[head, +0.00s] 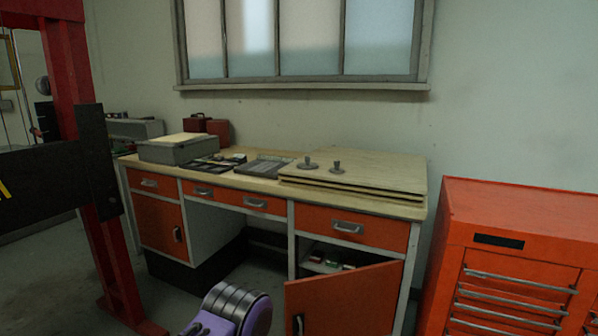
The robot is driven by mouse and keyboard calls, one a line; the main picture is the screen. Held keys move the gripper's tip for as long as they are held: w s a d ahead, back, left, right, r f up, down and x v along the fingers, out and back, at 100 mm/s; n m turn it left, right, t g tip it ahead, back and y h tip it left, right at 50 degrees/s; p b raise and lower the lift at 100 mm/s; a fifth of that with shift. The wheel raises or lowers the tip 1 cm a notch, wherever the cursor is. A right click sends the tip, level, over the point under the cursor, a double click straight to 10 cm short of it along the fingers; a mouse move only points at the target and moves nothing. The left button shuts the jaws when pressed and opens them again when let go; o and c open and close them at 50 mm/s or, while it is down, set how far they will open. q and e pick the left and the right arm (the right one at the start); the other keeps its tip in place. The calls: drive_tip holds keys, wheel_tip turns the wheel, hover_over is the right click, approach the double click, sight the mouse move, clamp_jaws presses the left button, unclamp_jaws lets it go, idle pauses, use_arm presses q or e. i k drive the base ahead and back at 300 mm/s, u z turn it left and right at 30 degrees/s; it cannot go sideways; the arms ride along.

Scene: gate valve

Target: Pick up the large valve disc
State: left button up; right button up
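Two small grey metal pieces, each with an upright stem on a round base, stand on the stacked wooden boards at the right end of the workbench. The left one looks wider and seems to be the large valve disc (308,163). The smaller disc (336,168) stands just to its right, apart from it. Both are far off and small, so details are hard to tell. Neither of my grippers is in view; only a purple and grey part of my own arm shows at the bottom.
The workbench (232,180) has orange drawers, and its right cabinet door (345,300) hangs open toward me. Stacked wooden boards (385,173) bear the discs. Tool trays (264,166) and a grey box (178,150) lie left. An orange tool chest (520,215) stands right; a red post (75,60) stands left.

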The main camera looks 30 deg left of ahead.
sight(308, 166)
drive_tip(key=u, duration=1.2)
drive_tip(key=i, duration=1.2)
drive_tip(key=z, duration=0.45)
drive_tip(key=i, duration=0.75)
drive_tip(key=z, duration=0.7)
